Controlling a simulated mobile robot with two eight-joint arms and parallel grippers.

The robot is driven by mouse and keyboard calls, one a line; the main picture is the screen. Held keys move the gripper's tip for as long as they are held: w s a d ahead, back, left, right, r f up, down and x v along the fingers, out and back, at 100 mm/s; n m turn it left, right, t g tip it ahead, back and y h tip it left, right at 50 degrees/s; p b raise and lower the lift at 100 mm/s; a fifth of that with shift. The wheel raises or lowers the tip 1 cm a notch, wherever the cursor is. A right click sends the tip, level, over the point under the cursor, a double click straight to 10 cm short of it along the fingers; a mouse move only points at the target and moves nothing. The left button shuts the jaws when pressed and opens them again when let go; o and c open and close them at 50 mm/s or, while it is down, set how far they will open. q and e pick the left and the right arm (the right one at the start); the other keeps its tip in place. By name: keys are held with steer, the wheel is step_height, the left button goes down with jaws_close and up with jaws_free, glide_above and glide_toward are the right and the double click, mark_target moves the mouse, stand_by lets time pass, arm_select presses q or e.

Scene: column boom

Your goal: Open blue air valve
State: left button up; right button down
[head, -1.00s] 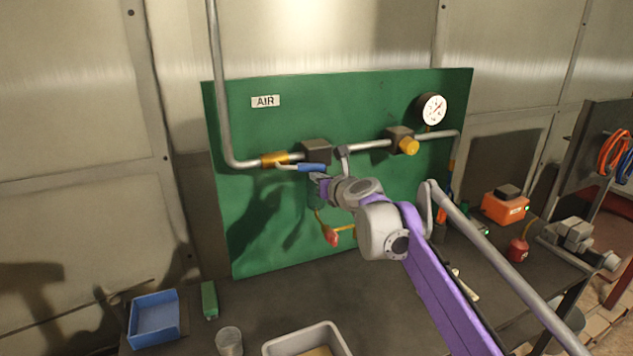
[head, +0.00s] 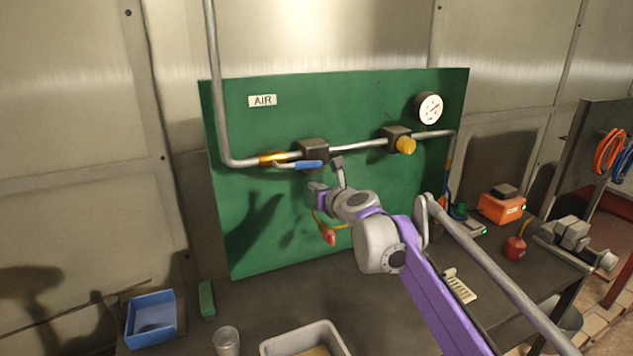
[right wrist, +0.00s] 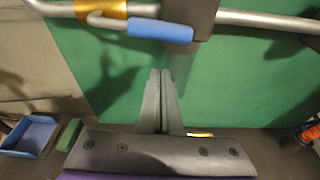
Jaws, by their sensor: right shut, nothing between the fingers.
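The blue valve handle (head: 309,165) sits on the air pipe beside its brass valve body (head: 272,158), on the green panel marked AIR. The handle lies roughly level, along the pipe, and points right. In the right wrist view the blue handle (right wrist: 160,29) is at the top, ahead of the fingers. My right gripper (head: 315,188) is just below the handle and apart from it. In the right wrist view its fingers (right wrist: 160,78) are together with nothing between them. My left gripper is not in view.
A dark block (head: 313,150) sits on the pipe right of the valve. A yellow knob (head: 405,145) and gauge (head: 429,108) are further right. A red handle (head: 328,237) hangs below my right gripper. The bench holds a blue bin (head: 151,334) and grey tray (head: 268,349).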

steer(key=f+v, duration=0.1)
steer(key=v, duration=1)
steer(key=s+d+f+n+g+h, duration=0.2)
steer(key=s+d+f+n+g, duration=0.1)
steer(key=s+f+n, duration=0.7)
steer(key=s+d+f+n+g+h, duration=0.2)
steer(key=s+d+f+n, duration=0.3)
steer(key=s+f+n, duration=0.6)
steer(key=s+d+f+n+g+h, duration=0.2)
steer(key=s+d+f+n, duration=0.3)
steer(key=s+f+n, duration=0.6)
steer(key=s+g, duration=0.1)
steer(key=s, duration=0.3)
steer(key=shift+s+f+g+b, duration=0.15)
steer(key=shift+f+g+b, duration=0.2)
steer(key=shift+f+g, duration=0.05)
